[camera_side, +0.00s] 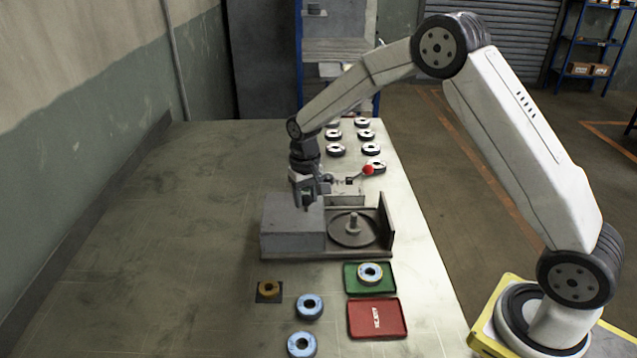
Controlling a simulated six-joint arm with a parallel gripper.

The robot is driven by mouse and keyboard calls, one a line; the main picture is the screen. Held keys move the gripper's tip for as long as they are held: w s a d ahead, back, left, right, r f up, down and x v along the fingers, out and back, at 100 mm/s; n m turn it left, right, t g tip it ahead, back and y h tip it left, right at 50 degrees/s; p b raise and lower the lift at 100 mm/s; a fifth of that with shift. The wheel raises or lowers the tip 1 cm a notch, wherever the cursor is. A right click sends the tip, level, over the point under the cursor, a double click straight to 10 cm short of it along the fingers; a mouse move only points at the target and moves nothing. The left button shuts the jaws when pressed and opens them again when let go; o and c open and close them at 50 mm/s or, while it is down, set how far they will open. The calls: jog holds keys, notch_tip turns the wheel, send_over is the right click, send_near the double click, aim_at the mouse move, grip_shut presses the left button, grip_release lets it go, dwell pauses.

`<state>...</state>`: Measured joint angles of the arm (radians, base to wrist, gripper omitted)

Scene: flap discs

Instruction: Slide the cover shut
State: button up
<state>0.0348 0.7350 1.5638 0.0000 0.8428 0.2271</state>
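The cover (287,224) looks like a grey box at the left end of a grey metal fixture (392,232). The right part of the fixture is uncovered, and a round plate (341,238) with an upright spindle (353,222) shows there. No disc shows on the spindle. My gripper (308,200) points down at the back right top edge of the cover. Its fingers are small and partly overlap the cover. I cannot tell whether they touch it or how far apart they are.
A red-knobbed lever (368,170) stands behind the fixture. Several discs (370,149) lie at the back. The table's left side is clear.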

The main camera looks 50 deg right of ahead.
jog(key=s+d, duration=1)
jog(key=o, duration=0.9)
dwell(1.5)
jog(key=shift+r, duration=0.1)
jog(key=shift+r, duration=3.95)
jog(key=shift+s, duration=0.1)
jog(key=s+a+f+n+t, duration=0.1)
jog(key=s+a, duration=0.3)
jog(key=s+a+f+n, duration=0.1)
jog(key=s+a, duration=0.3)
jog(key=s+a+f+n+t, duration=0.1)
jog(key=s+a+f, duration=0.1)
jog(key=s+a, duration=0.1)
jog(key=shift+s+a+t, duration=0.3)
jog(key=shift+s+a, duration=0.1)
jog(key=shift+s, duration=0.4)
